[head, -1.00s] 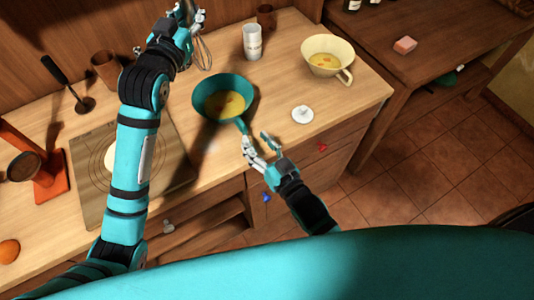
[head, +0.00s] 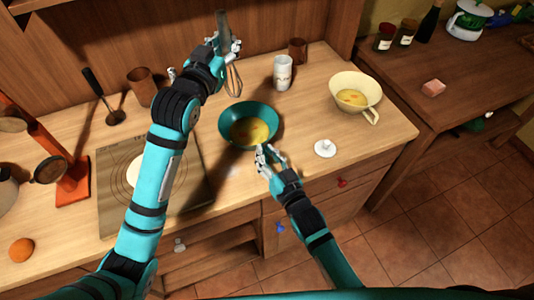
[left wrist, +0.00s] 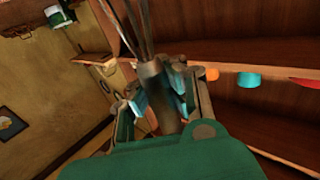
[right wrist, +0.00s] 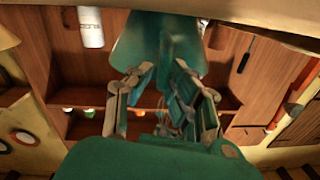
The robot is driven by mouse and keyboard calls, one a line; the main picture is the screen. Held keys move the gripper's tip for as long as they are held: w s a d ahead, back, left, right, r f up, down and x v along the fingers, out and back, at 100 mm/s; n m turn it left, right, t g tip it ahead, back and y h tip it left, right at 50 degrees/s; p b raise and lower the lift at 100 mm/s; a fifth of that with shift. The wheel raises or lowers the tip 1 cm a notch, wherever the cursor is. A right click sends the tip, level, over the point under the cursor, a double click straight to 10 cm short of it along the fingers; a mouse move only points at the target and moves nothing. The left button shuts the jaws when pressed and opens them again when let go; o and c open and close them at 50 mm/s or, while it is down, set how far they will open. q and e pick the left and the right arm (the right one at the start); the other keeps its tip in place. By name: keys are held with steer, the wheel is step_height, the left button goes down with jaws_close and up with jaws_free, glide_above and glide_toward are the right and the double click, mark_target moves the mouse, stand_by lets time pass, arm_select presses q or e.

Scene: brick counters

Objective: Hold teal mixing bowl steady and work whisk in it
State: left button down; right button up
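The teal mixing bowl (head: 224,122) stands upright on the wooden counter with yellow liquid inside. Its short handle points toward the front. The whisk (head: 232,82) has a grey handle and wire loops; its wires also show in the left wrist view (left wrist: 135,28). My left gripper (head: 226,50) is shut on the whisk's handle and holds it behind and above the bowl, wires down. My right gripper (head: 270,152) is at the bowl's handle, its fingers apart on either side. The right wrist view shows the bowl (right wrist: 150,40) just past the fingertips; contact is unclear.
A white canister (head: 283,73) and a brown cup (head: 298,50) stand behind the bowl. A cream bowl (head: 374,86) with yellow liquid and a white lid-like piece (head: 325,149) are to the right. A cooktop board (head: 112,205) lies left.

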stand_by(0.5)
arm_select(q)
steer(key=d+f, duration=0.3)
steer(key=f, duration=1.2)
steer(key=shift+w+d+f+g, duration=0.15)
steer(key=shift+f+g, duration=0.1)
steer(key=shift+g, duration=0.05)
stand_by(0.4)
